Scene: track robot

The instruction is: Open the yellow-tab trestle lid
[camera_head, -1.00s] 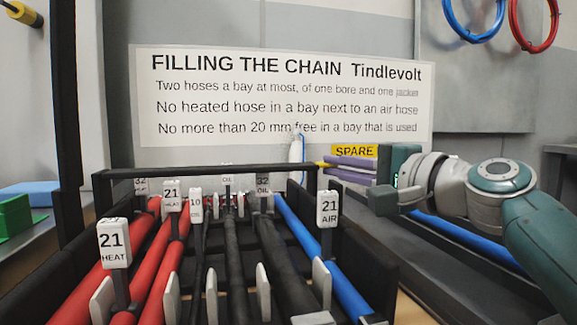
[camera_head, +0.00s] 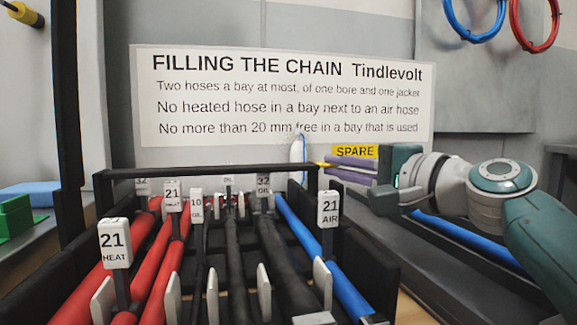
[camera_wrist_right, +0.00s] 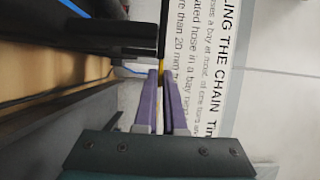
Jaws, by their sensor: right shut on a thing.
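My right gripper (camera_head: 328,166) reaches in from the right, its purple fingers closed on a small yellow tab (camera_head: 322,165) at the right end of a black crossbar (camera_head: 210,171). The crossbar spans the hose bays and looks like the trestle lid; it lies level and looks down. In the right wrist view the yellow tab (camera_wrist_right: 160,88) shows between the two purple fingers (camera_wrist_right: 161,78), with a black bar just beyond it. The fingers hide part of the tab. My left gripper is not in view.
Red, black and blue hoses (camera_head: 325,268) run in bays below the crossbar, with upright white label tags such as 21 AIR (camera_head: 328,208). A dark post (camera_head: 68,110) stands at the left. A rules sign (camera_head: 285,95) and a yellow SPARE label (camera_head: 355,151) are behind.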

